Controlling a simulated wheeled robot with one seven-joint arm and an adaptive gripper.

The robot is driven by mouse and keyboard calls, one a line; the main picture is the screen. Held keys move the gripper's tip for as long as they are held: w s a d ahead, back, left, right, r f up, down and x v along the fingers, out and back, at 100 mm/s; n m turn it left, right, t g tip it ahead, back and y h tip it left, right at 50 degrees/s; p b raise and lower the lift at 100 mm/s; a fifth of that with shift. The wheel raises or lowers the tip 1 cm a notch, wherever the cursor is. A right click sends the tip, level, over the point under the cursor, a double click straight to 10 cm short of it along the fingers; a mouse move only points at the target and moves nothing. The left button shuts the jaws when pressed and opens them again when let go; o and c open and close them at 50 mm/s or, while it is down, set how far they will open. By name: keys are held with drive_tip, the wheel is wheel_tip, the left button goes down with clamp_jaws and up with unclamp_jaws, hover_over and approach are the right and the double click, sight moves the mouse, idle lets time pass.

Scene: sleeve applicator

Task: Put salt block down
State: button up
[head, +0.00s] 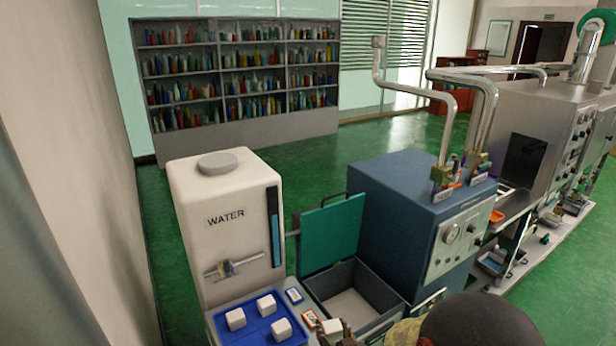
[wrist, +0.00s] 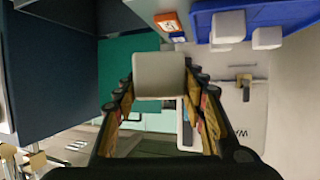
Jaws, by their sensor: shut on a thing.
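A white salt block (wrist: 158,75) is held between the fingertips of my gripper (wrist: 159,84) in the wrist view. The box looks empty inside. Whether the block touches anything below it cannot be told.
A blue tray (head: 262,338) with several similar white blocks stands left of the box, below a white water tank (head: 190,200). Small labelled cards (head: 294,296) lie between tray and box. A blue machine (head: 400,210) with a gauge stands right of the box.

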drive_tip(key=s+d+f+m+h, duration=0.4)
drive_tip(key=d+f, duration=0.3)
drive_tip(key=d, duration=0.5)
drive_tip(key=w+a+r+n+y, duration=0.1)
drive_tip(key=a+r, duration=0.1)
drive_tip(key=a, duration=0.2)
drive_tip(key=w+a+r+n+y, duration=0.1)
drive_tip(key=w+a+r, duration=0.1)
drive_tip(key=a+r, duration=0.1)
drive_tip(key=w+a+r+n+y, duration=0.1)
drive_tip(key=a+r+n+y, duration=0.1)
drive_tip(key=a, duration=0.4)
drive_tip(key=shift+w+r, duration=0.15)
drive_tip(key=shift+r, duration=0.25)
drive_tip(key=w+a+r+n+g+y, duration=0.1)
drive_tip(key=a+r+n+y, duration=0.2)
drive_tip(key=a, duration=0.7)
drive_tip(key=shift+r+g+y, duration=0.3)
drive_tip(key=shift+r, duration=0.1)
drive_tip(key=shift+w, duration=0.1)
